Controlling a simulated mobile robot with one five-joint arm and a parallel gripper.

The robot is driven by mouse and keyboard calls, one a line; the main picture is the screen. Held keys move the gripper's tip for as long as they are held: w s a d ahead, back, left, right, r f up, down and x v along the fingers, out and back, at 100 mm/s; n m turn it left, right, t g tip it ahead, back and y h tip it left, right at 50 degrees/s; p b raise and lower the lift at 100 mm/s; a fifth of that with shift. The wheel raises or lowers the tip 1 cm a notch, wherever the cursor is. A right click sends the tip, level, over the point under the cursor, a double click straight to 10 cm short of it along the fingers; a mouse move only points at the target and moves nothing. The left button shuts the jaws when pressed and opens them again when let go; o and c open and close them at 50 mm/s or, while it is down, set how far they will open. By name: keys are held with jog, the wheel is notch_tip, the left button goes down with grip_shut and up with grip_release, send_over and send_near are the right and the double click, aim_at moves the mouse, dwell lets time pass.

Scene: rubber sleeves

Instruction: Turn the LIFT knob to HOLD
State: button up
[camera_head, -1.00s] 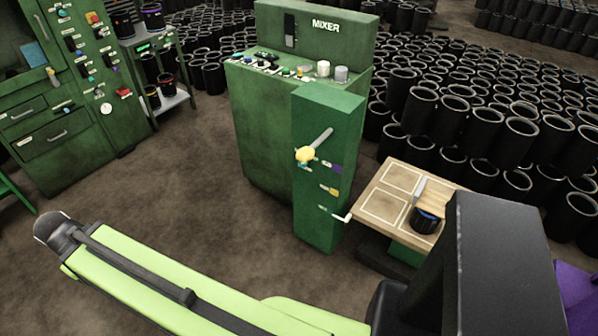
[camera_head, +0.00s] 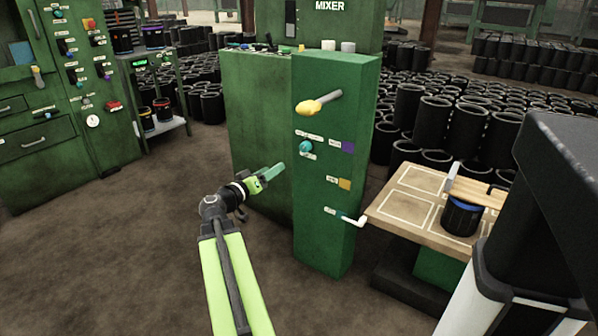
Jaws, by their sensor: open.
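A teal knob (camera_head: 306,146) sits on the front of the green mixer pillar (camera_head: 330,235), with small labels around it. The labels are too small to read, so I cannot confirm which is LIFT or HOLD, or where the knob points. My gripper (camera_head: 274,173) is open and empty, left of the pillar's front and a little below and left of the knob, apart from it. A yellow-ended lever (camera_head: 318,103) stands above the knob.
A wooden table (camera_head: 400,213) with a black sleeve (camera_head: 461,217) stands to the right. Open floor (camera_head: 130,230) lies to the left.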

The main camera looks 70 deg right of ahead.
aim_at(302, 149)
jog(key=x, duration=1.7)
jog(key=shift+s+d, duration=0.2)
jog(key=shift+d, duration=0.05)
jog(key=shift+r, duration=0.1)
grip_shut()
jog(key=shift+a, duration=0.35)
jog(key=shift+d, duration=0.35)
